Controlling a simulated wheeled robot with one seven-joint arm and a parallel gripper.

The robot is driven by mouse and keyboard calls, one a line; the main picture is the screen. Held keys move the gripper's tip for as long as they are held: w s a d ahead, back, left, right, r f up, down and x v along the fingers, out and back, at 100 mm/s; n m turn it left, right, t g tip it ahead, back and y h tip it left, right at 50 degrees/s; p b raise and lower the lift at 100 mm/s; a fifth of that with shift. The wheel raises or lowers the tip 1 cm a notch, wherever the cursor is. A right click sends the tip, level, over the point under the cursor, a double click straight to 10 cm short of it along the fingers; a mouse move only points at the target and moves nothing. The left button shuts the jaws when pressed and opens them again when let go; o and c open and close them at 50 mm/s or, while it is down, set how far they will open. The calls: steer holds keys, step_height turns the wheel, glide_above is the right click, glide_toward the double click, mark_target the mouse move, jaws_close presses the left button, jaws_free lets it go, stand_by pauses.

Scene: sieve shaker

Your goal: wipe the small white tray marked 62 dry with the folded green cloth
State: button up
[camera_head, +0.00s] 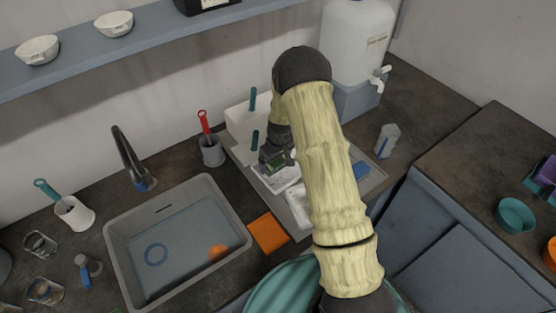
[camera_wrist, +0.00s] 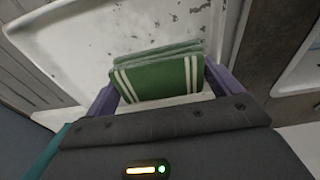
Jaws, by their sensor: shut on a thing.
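My gripper (camera_wrist: 160,85) is shut on the folded green cloth (camera_wrist: 158,72), which has white stripes near its edges. In the wrist view the cloth is over a white tray (camera_wrist: 85,50) with dark specks on its surface; I cannot tell whether it touches. In the head view my gripper (camera_head: 277,160) and the cloth are above a small white tray (camera_head: 277,181) on the grey drainer. A second white tray (camera_head: 299,207) lies nearer and is partly hidden by my arm. I cannot read a number on either tray.
A grey sink (camera_head: 119,251) holds water, a blue ring and an orange thing. An orange cloth (camera_head: 268,233) lies between the sink and the drainer (camera_head: 299,233). A grey cup with a red-handled brush (camera_head: 211,151) stands behind. A white water container (camera_head: 355,45) stands at the back.

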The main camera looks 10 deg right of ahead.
steer(key=r+p, duration=0.1)
steer(key=r, duration=0.1)
steer(key=r+p, duration=0.1)
steer(key=r, duration=0.1)
steer(key=r+p, duration=0.1)
steer(key=r, duration=0.1)
steer(key=shift+w+r, duration=0.2)
steer(key=shift+w, duration=0.05)
steer(key=shift+d+r, duration=0.1)
steer(key=shift+r, duration=0.1)
steer(key=shift+s+d+r+p, duration=0.1)
steer(key=shift+d+r+p, duration=0.1)
steer(key=shift+p, duration=0.15)
steer(key=shift+a, duration=0.1)
steer(key=shift+a, duration=0.2)
steer(key=shift+f, duration=0.1)
